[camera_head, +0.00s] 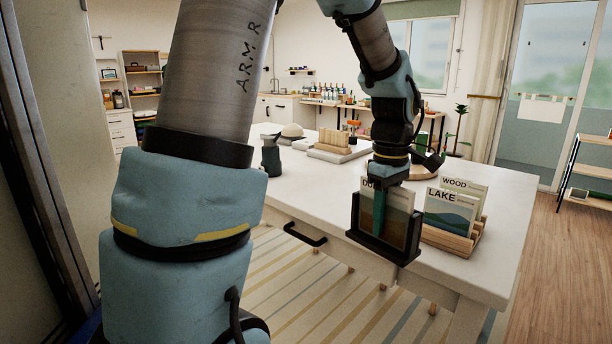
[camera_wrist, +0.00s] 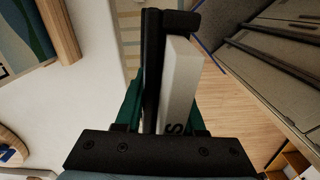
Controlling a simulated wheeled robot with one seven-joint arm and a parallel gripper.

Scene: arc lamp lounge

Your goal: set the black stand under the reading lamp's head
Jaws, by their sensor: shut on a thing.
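The black stand (camera_head: 402,252) hangs in my gripper (camera_head: 379,208) in the head view, just off the table's front edge. A card or thin book (camera_head: 399,213) stands upright in it, its title partly covered. In the wrist view the green fingers of my gripper (camera_wrist: 163,112) are closed around the black stand (camera_wrist: 152,60) and the pale edge of the book (camera_wrist: 183,80). Wood floor shows beneath the stand there. I cannot clearly make out the reading lamp or its head in either view.
The white table (camera_head: 330,190) spans the middle. A wooden holder (camera_head: 455,240) with "LAKE" and "WOOD" cards stands right beside the stand. A dark bottle-like thing (camera_head: 271,158) and a block of wooden slats (camera_head: 338,143) stand farther back. My arm hides part of the table.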

